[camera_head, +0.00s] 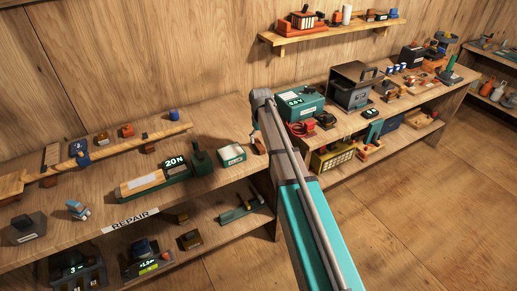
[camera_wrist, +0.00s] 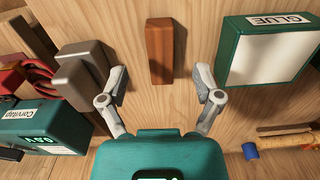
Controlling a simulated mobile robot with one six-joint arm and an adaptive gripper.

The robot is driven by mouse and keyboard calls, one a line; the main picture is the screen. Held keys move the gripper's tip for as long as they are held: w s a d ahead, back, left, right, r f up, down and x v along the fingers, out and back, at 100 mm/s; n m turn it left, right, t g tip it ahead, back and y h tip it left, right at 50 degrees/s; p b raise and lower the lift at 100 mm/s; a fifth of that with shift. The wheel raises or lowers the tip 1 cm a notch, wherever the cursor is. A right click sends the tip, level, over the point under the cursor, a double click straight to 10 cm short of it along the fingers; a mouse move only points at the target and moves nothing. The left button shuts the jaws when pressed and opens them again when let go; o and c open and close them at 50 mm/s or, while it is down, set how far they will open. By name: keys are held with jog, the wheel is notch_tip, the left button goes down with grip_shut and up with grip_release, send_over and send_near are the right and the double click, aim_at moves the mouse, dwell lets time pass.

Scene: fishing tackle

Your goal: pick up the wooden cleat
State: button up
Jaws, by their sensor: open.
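The wooden cleat looks to be the reddish-brown block (camera_wrist: 160,50) at the upper middle of the wrist view, lying on the light wood surface. In the head view a small brown block (camera_head: 259,147) beside the glue box, partly behind my arm, seems to be the same piece. My gripper (camera_wrist: 162,80) is open, with its two grey fingers spread left and right of the cleat's near end in the picture. Nothing is held between them, and the height of the fingertips above the surface is hard to tell.
A green-and-white box marked GLUE (camera_wrist: 268,52) stands close on the right. A teal meter box (camera_wrist: 42,133) and red cables (camera_wrist: 25,78) are at the left. A blue cap (camera_wrist: 250,150) lies at lower right. The wood around the cleat is bare.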

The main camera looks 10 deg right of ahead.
aim_at(260, 146)
jog(key=shift+f, duration=0.15)
notch_tip(260, 146, down, 5)
jog(key=b, duration=0.5)
jog(key=shift+w, duration=0.1)
dwell(0.8)
jog(key=shift+a, duration=0.1)
grip_shut()
jog(key=shift+r, duration=0.2)
